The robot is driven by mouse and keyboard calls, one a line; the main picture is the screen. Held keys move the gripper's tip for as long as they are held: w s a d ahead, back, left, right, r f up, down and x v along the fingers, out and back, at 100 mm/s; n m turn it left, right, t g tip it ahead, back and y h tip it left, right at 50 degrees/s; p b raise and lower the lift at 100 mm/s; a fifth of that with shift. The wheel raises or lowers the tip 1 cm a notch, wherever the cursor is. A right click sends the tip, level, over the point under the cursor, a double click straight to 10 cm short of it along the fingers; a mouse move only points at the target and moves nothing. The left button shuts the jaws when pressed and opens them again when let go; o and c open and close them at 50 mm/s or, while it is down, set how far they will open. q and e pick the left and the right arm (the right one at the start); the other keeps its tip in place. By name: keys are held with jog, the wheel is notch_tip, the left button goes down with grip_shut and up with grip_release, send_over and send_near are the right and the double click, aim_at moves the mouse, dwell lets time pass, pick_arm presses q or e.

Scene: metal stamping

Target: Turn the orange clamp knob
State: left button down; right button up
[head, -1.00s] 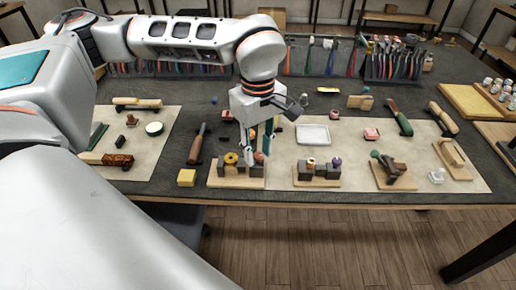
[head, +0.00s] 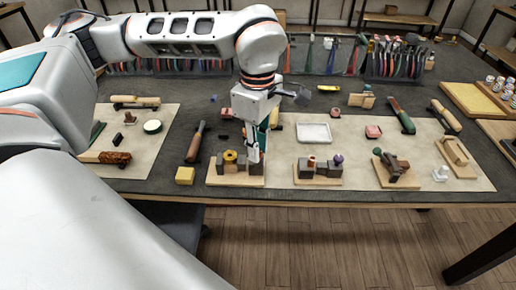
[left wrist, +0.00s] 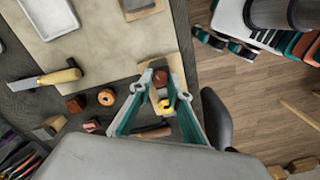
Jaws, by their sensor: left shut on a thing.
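The clamp fixture is a wooden base (head: 236,182) with dark blocks near the table's front edge. A yellow knob (head: 230,157) stands on its left part; it also shows in the left wrist view (left wrist: 167,104). My left gripper (head: 255,154) points down over the right part of the fixture and hides the knob there in the head view. In the left wrist view, the rounded reddish-orange clamp knob (left wrist: 161,77) sits between the fingertips of my left gripper (left wrist: 160,82), which is shut on it. My right gripper is in neither view.
A similar fixture (head: 318,172) with orange and purple knobs stands to the right. A white tray (head: 313,132) lies behind. The table's front edge is close.

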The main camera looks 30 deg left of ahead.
pick_arm(q)
jog(key=n+b, duration=0.1)
jog(key=n, duration=0.2)
jog(key=shift+n, duration=0.4)
jog(key=n, duration=0.3)
jog(key=shift+n+b, duration=0.3)
jog(key=shift+b, duration=0.05)
jog(key=n, duration=0.3)
jog(key=shift+n+b, duration=0.3)
jog(key=shift+n, duration=1.8)
jog(key=c, duration=1.9)
grip_release()
jog(key=shift+r, duration=0.15)
